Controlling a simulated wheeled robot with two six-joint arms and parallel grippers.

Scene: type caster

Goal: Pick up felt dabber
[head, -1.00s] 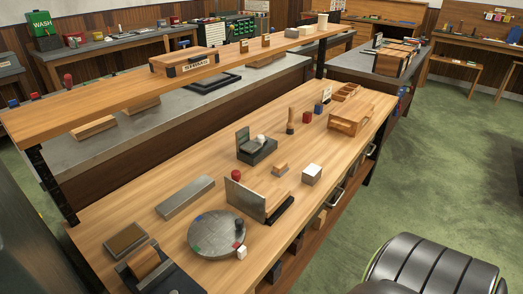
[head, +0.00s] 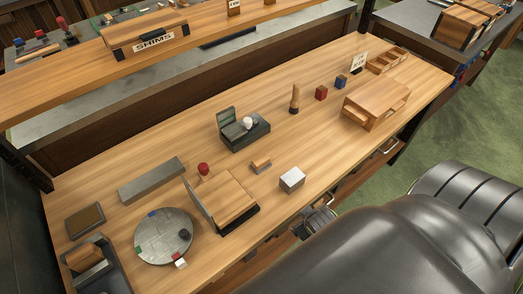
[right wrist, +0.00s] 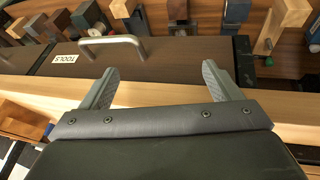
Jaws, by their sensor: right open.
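An upright wooden handle with a dark lower end, which looks like the felt dabber (head: 295,99), stands on the wooden bench (head: 330,140) behind the white-topped block. My right gripper (head: 318,222) is low at the bench's front edge, in front of the dabber and well apart from it. My arm covers part of it in the head view. In the right wrist view, the right gripper (right wrist: 162,80) has its two fingers spread with nothing between them, over the bench edge and a drawer front. The dabber does not show in that view. My left gripper is not in view.
A white-topped block (head: 292,179) and a small wood block (head: 261,165) stand near the front edge. A drawer handle (right wrist: 112,42) juts out.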

